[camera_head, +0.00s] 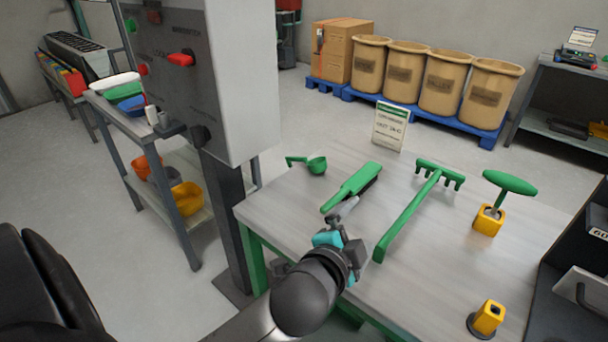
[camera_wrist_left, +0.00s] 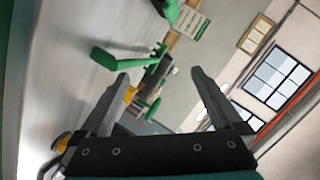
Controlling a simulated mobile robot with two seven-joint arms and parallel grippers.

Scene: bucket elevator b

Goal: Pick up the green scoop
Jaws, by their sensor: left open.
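The green scoop (camera_head: 316,165) lies near the far left corner of the grey table (camera_head: 265,208) in the head view, its handle pointing left. My left gripper (camera_head: 345,212) is above the table, to the right of and nearer than the scoop, clear of it. It is close to the near end of a green brush (camera_head: 354,186). In the left wrist view my left gripper (camera_wrist_left: 160,74) shows two spread fingers with nothing held between them. I cannot make out the scoop in that view. My right gripper is not in view.
A green rake (camera_head: 414,208) lies right of the brush. A green-handled tool (camera_head: 510,183) stands in a yellow holder (camera_head: 488,220); another yellow block (camera_head: 489,318) stands nearer. A sign (camera_head: 391,127) stands at the back edge. A grey cabinet (camera_head: 240,80) rises left of the table.

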